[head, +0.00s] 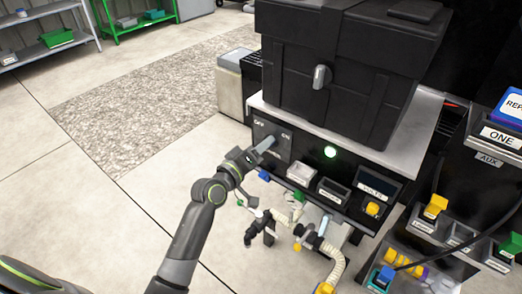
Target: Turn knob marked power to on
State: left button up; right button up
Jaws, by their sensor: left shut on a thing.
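The power knob's dark panel (280,153) is on the front of the workbench. It carries small white labels that look like OFF on the left and ON on the right. My left gripper (265,146) reaches up to this panel from below and is shut on the knob there. The knob itself is mostly hidden by the fingers, so I cannot tell which label it points at. My right gripper is not in view.
A large black case (335,115) with a grey knob (321,78) stands on the bench above. Small labelled bins (333,192) and hoses (338,268) sit right of and below my gripper. A bin rack (490,140) stands at right. The floor at left is clear.

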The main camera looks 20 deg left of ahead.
pick_arm(q)
jog(key=shift+f+m+b, duration=0.1)
jog(key=shift+m+b, duration=0.2)
jog(key=shift+m, duration=0.7)
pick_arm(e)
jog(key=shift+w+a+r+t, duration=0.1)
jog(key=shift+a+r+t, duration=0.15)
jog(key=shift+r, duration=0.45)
pick_arm(q)
jog(key=o, duration=1)
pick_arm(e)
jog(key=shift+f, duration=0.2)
pick_arm(q)
jog(key=shift+s, duration=0.15)
